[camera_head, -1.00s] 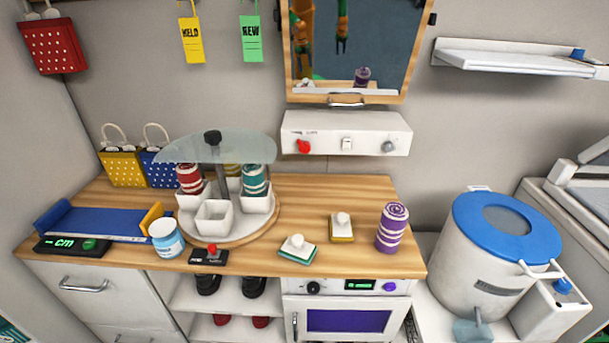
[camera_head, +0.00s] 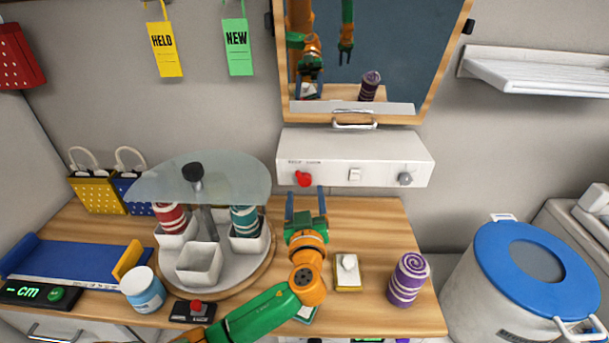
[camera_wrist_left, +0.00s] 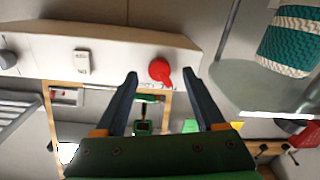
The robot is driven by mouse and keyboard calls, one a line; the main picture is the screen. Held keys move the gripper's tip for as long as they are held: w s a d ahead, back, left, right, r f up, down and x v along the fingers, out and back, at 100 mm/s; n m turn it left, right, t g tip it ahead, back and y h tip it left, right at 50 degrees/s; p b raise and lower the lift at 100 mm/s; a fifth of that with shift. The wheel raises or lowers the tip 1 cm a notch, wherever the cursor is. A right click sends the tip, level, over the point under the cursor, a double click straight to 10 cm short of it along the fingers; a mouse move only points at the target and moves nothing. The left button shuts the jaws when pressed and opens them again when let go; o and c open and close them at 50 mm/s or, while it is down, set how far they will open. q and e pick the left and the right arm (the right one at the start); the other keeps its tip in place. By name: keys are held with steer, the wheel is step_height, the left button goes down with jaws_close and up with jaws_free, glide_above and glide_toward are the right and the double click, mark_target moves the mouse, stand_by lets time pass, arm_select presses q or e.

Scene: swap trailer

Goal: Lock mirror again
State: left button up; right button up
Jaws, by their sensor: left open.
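The wood-framed mirror (camera_head: 376,65) hangs on the wall, with a metal handle (camera_head: 354,125) at its lower edge. A white control box (camera_head: 380,151) sits below it, bearing a red knob (camera_head: 304,179), a white switch (camera_head: 355,175) and a grey knob (camera_head: 405,179). My left gripper (camera_head: 305,191) is open and empty, pointing up at the red knob from just below. In the left wrist view, the red knob (camera_wrist_left: 160,70) lies between the two fingertips (camera_wrist_left: 160,74); I cannot tell if they touch it. My right gripper is not directly in view.
A glass-topped carousel (camera_head: 207,262) with cups and spools stands left of my arm. A purple spool (camera_head: 408,280) and a knobbed yellow block (camera_head: 347,272) stand to the right on the wooden counter. A white shelf (camera_head: 540,74) and blue-lidded bin (camera_head: 535,270) are further right.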

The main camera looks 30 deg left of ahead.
mark_target(305, 183)
arm_select(q)
steer(key=shift+w+a+r+p, duration=0.15)
steer(key=shift+w+r+p, duration=0.1)
steer(key=shift+r, duration=0.15)
steer(key=shift+w+a+r+p, duration=0.1)
steer(key=shift+w+a+r, duration=0.1)
steer(key=shift+r, duration=0.2)
steer(key=shift+w+a, duration=0.2)
steer(key=shift+w, duration=0.1)
steer(key=shift+w+a+f, duration=0.6)
steer(key=shift+w, duration=0.25)
steer(key=shift+s+d+r, duration=0.2)
steer(key=shift+s, duration=0.05)
steer(key=c, duration=0.6)
jaws_close()
arm_select(e)
steer(key=shift+s+d+r, duration=0.35)
steer(key=shift+s+r, duration=0.3)
steer(key=shift+s, duration=0.1)
